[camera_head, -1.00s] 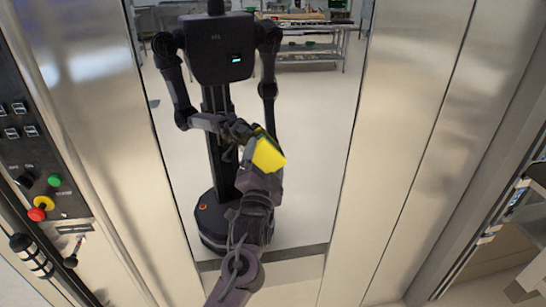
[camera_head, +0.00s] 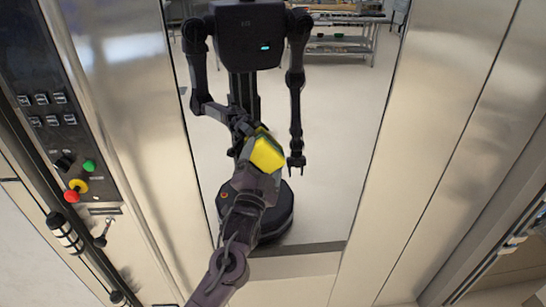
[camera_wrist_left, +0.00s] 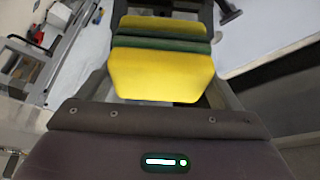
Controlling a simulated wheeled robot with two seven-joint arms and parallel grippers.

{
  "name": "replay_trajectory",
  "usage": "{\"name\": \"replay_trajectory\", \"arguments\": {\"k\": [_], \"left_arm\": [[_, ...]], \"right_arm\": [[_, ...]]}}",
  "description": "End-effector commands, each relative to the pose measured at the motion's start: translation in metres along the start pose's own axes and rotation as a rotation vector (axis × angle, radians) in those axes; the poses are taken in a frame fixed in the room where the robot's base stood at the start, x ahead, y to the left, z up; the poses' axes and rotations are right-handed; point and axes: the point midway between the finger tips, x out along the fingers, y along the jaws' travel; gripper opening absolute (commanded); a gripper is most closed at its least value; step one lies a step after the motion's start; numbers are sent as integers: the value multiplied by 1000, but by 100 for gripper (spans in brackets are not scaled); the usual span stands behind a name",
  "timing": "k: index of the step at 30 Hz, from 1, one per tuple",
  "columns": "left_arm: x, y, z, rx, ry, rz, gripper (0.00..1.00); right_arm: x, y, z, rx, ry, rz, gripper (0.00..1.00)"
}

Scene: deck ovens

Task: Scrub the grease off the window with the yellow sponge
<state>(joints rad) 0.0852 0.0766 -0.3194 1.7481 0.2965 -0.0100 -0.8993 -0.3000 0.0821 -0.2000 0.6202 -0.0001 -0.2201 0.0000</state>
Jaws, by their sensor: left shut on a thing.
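The window (camera_head: 345,110) is a mirror-like pane between steel panels and reflects my body. No distinct grease patch can be made out on it. My left gripper (camera_head: 262,163) is shut on the yellow sponge (camera_head: 268,153), holding it up at the pane. The sponge has a green scrub side facing the glass. In the left wrist view the sponge (camera_wrist_left: 158,76) sits between the fingers, with its reflection just beyond. Sponge and reflection nearly meet; I cannot tell if they touch. My right gripper shows only as a reflection, hanging low.
A black control panel (camera_head: 50,110) with switches, a green button (camera_head: 89,166) and a red-and-yellow knob (camera_head: 74,190) lies left of the window. Broad steel panels (camera_head: 440,130) flank the pane at right. Racks or shelves (camera_head: 510,250) show at the lower right edge.

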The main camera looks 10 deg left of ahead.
Motion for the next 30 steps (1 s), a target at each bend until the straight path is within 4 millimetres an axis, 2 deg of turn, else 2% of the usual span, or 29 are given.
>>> {"name": "replay_trajectory", "arguments": {"k": [20,30], "left_arm": [[-11,-27,29,1,0,-1,68],[-6,-45,15,0,1,-3,68]], "right_arm": [[-14,0,-1,0,0,0,55],[-34,-2,-4,1,1,-3,55]]}}
